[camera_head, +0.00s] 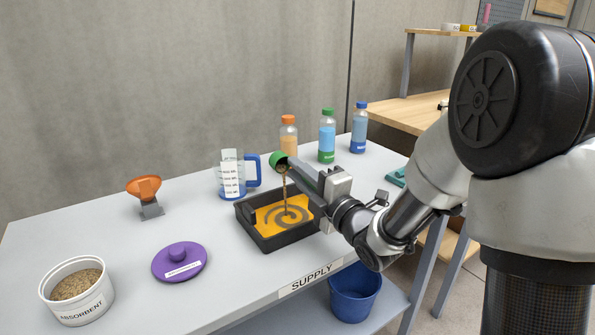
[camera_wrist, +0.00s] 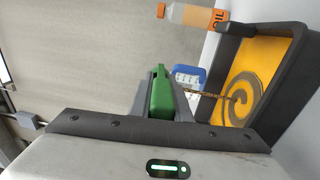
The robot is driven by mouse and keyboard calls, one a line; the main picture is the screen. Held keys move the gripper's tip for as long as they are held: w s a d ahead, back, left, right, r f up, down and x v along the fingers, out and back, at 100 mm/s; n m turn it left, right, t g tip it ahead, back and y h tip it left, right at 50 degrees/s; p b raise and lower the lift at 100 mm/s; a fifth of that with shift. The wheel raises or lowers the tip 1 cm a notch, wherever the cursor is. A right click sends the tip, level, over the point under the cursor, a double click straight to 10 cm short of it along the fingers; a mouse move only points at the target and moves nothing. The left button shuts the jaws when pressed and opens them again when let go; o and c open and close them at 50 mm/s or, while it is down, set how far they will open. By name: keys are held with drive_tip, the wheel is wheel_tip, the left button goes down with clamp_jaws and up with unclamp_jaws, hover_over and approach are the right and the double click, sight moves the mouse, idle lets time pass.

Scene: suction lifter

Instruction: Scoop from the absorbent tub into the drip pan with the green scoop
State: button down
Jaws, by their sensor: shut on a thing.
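My gripper (camera_head: 306,176) is shut on the green scoop (camera_head: 278,159) above the drip pan. In the wrist view the scoop (camera_wrist: 161,93) sits between my fingers. The scoop is tilted, and a stream of brown grains falls from it into the pan. The drip pan (camera_head: 272,243) is a black tray with an orange floor, and a spiral of grains lies in it. It also shows in the wrist view (camera_wrist: 285,35). The white absorbent tub (camera_head: 83,309) stands open at the front left, with brown grains inside. The scoop's handle is mostly hidden by my fingers.
A purple lid (camera_head: 180,262) lies right of the tub. An orange funnel (camera_head: 144,188) on a stand, a measuring jug (camera_head: 231,178) and several bottles (camera_head: 327,140) stand behind. A blue bucket (camera_head: 354,292) is below the table. The table's left part is mostly clear.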

drive_tip(key=shift+s+d+f+t+y, duration=0.1)
drive_tip(key=shift+f+t+y, duration=0.1)
drive_tip(key=shift+t+y, duration=0.45)
drive_tip(key=shift+s+f+t+y, duration=0.1)
drive_tip(key=shift+f+t+y, duration=0.2)
drive_tip(key=shift+t, duration=0.55)
drive_tip(key=shift+r, duration=0.15)
